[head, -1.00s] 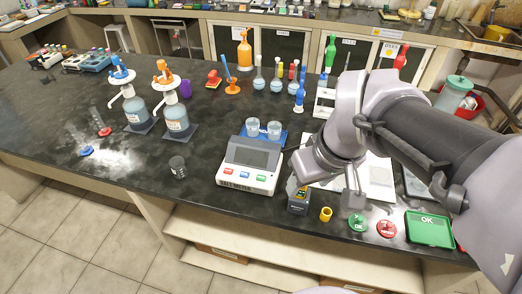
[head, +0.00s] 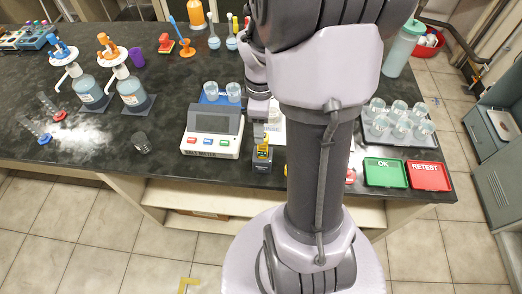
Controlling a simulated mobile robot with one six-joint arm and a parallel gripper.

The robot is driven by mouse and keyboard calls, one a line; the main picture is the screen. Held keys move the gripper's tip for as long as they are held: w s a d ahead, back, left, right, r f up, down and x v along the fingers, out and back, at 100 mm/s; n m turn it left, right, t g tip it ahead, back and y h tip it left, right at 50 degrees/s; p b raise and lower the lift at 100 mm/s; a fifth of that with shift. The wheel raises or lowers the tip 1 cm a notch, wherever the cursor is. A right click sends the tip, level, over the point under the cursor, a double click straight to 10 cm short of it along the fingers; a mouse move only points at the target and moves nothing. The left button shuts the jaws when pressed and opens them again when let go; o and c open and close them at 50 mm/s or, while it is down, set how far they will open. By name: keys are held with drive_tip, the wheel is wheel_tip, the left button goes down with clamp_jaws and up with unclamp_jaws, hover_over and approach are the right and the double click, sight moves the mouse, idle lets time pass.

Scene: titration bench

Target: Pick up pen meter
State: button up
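The pen meter (head: 263,151) is a small yellow and dark upright thing near the bench's front edge, just right of the white salt meter box. Its lower part is in or against a dark block (head: 262,166). My gripper (head: 260,134) points down directly at its top. The fingers are small and partly hidden by my arm, so I cannot tell whether they touch the pen meter or are closed on it.
The salt meter (head: 213,132) stands close on the left, with two beakers (head: 233,91) behind it. A small dark-rimmed beaker (head: 141,143) is farther left. A green OK tray (head: 385,173), a red RETEST tray (head: 429,176) and a rack of several cups (head: 397,122) are right. My arm hides the middle.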

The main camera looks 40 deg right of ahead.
sight(263, 148)
wheel_tip(263, 148, down, 6)
drive_tip(key=b, duration=0.2)
drive_tip(key=shift+s+d, duration=0.2)
drive_tip(key=shift+s, duration=0.1)
clamp_jaws()
